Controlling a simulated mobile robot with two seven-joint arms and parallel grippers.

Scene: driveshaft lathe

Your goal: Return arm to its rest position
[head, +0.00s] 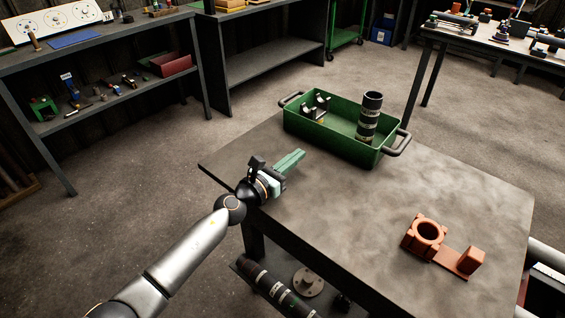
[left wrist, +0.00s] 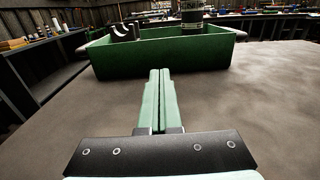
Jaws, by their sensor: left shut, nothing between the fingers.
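My left gripper (head: 291,160) is above the left part of the grey table (head: 350,210) in the head view. Its green fingers are shut with nothing between them. In the left wrist view the fingertips (left wrist: 159,74) point toward the green tray (left wrist: 160,57) and appear apart from it. The tray also shows at the back of the table in the head view (head: 338,139). My left arm reaches in from the lower left. My right gripper is not in view.
A dark cylindrical part (head: 368,116) stands upright in the tray beside small black-and-white parts (head: 317,105). An orange fixture (head: 427,237) sits at the table's right. Shelves (head: 100,95) stand at the back left. The middle of the table is clear.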

